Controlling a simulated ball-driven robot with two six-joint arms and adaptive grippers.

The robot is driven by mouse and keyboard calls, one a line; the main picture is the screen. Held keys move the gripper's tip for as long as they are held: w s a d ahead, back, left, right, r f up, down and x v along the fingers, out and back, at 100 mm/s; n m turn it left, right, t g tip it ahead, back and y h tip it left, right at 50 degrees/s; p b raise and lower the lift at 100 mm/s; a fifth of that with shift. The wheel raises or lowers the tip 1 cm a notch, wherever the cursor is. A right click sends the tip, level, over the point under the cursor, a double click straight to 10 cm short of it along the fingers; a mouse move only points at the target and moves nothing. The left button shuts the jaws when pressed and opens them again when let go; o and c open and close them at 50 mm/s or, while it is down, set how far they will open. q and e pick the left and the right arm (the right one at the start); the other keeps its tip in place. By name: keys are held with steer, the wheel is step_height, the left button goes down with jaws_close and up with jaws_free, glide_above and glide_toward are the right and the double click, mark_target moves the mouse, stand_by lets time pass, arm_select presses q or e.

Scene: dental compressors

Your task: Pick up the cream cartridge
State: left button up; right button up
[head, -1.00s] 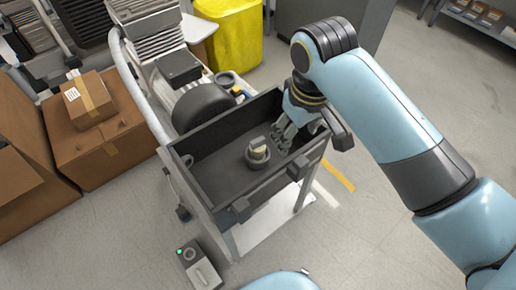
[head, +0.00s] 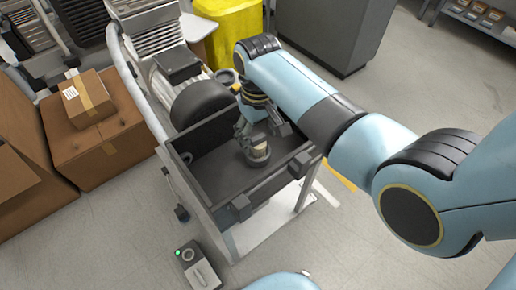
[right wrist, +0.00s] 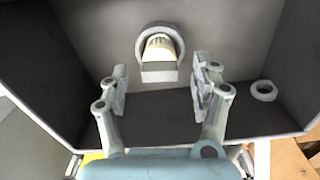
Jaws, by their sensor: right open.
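The cream cartridge (head: 258,150) stands in a round grey ring holder on the floor of the dark grey open bin (head: 213,190). In the right wrist view the cartridge (right wrist: 159,48) shows its cream ribbed side and a grey block-shaped end, with the ring around it. My right gripper (head: 246,137) is inside the bin, at the cartridge's upper left in the head view. In the right wrist view its two fingers (right wrist: 160,72) are spread apart with the cartridge ahead between their tips, and nothing is gripped. My left gripper is out of view.
The bin's walls rise close around the gripper. A compressor with a black motor cover (head: 203,105) stands behind the bin. Cardboard boxes (head: 105,145) stand at left.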

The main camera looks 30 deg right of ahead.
step_height(320, 180, down, 2)
steer(key=shift+f, duration=0.1)
steer(key=c, duration=1.3)
steer(key=shift+o, duration=0.2)
